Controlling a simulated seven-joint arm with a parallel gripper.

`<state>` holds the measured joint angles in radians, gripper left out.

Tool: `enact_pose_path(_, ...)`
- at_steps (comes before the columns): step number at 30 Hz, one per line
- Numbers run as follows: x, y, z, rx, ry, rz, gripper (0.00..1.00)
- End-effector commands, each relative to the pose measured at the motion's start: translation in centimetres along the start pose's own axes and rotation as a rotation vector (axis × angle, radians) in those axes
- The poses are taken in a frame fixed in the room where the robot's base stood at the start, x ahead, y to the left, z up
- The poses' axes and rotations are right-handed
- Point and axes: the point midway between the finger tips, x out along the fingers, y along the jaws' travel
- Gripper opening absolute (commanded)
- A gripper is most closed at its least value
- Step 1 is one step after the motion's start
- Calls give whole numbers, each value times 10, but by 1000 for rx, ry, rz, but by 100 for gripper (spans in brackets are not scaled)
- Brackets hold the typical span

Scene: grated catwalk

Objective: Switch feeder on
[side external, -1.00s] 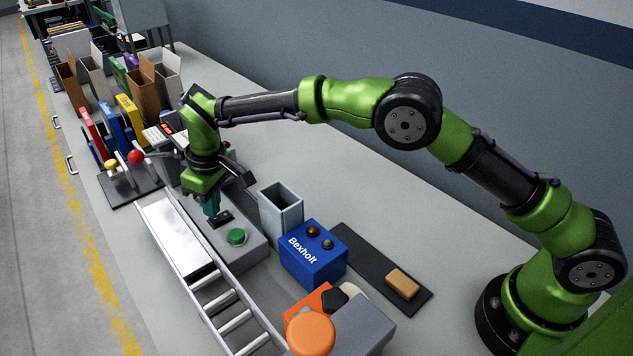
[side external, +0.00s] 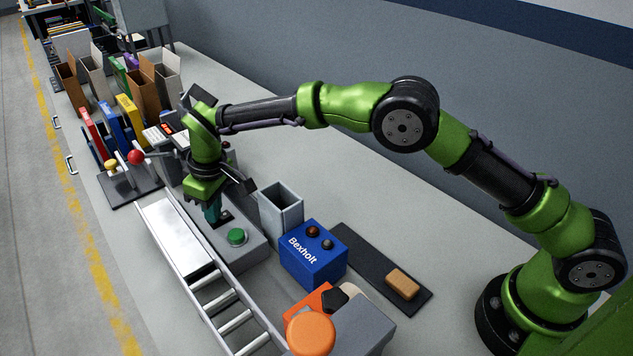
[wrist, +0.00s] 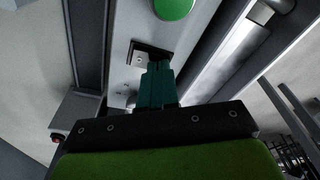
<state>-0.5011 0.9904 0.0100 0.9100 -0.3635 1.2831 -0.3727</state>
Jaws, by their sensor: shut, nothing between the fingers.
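A grey control box (side external: 240,256) stands beside the conveyor, with a round green button (side external: 236,236) and a small black switch plate (side external: 226,217) on top. The green button also shows at the top of the wrist view (wrist: 173,7). My gripper (side external: 212,218) points down at the switch plate, its teal fingers shut and empty. In the wrist view my fingertips (wrist: 158,66) overlap the black switch plate (wrist: 146,51) and hide part of it. I cannot tell whether they touch it, or which way the switch is set.
The conveyor (side external: 178,240) with bare rollers runs along the left of the box. A grey open bin (side external: 281,212) and a blue Bexholt box (side external: 313,257) stand to the right. Levers with red (side external: 135,157) and yellow knobs stand behind. Clear bench lies behind the bin.

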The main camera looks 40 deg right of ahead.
Motion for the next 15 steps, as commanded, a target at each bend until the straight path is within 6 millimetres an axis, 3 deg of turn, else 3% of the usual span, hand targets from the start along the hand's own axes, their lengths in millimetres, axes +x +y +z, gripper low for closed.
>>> enact_pose_path(5,0,0,0,0,-2,1,0)
enact_pose_path(15,-27,0,-4,0,-1,1,0)
